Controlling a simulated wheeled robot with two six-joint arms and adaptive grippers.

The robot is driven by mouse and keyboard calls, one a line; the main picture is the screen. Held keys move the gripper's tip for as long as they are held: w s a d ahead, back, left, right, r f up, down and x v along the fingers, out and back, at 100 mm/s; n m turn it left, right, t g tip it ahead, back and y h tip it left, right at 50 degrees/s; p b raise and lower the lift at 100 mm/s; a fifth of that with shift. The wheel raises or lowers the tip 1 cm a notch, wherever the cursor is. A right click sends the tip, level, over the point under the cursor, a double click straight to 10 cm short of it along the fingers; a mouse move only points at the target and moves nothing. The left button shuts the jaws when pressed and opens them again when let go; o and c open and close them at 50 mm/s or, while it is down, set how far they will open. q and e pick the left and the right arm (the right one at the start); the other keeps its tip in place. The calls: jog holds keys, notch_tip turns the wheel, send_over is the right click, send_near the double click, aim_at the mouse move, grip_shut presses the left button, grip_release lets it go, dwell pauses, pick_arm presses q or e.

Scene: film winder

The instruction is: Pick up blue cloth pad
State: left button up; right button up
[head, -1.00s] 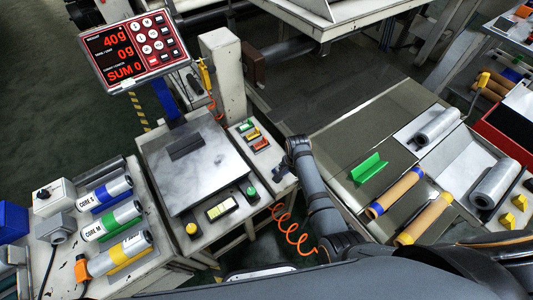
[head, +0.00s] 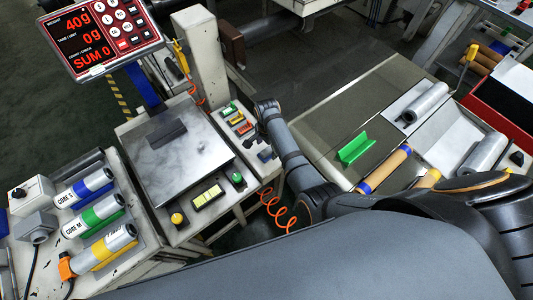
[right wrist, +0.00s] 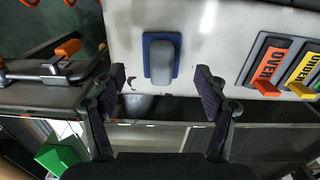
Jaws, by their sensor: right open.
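A small blue pad (right wrist: 149,62) lies flat on the white worktop in the right wrist view, with a grey rounded block (right wrist: 165,60) on top of it. In the head view the blue pad (head: 265,156) shows small on the stand's right side, beside my arm. My right gripper (right wrist: 161,90) is open and empty. Its fingers point toward the worktop's edge, one on each side of the pad's line, and the pad appears just beyond the tips, apart from them. In the head view the right fingers are small and dark. My left gripper is not in view.
Orange OVER (right wrist: 268,68) and yellow UNDER (right wrist: 304,72) switches sit right of the pad. The scale plate (head: 190,165) is left of my arm. An orange coiled cable (head: 275,212) hangs below. A green angled piece (head: 356,148) lies on the right table.

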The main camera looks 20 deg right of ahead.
aim_at(267, 150)
notch_tip(267, 150, down, 3)
jog(key=shift+w+f, duration=0.1)
jog(key=shift+f, duration=0.1)
jog(key=c, duration=1.2)
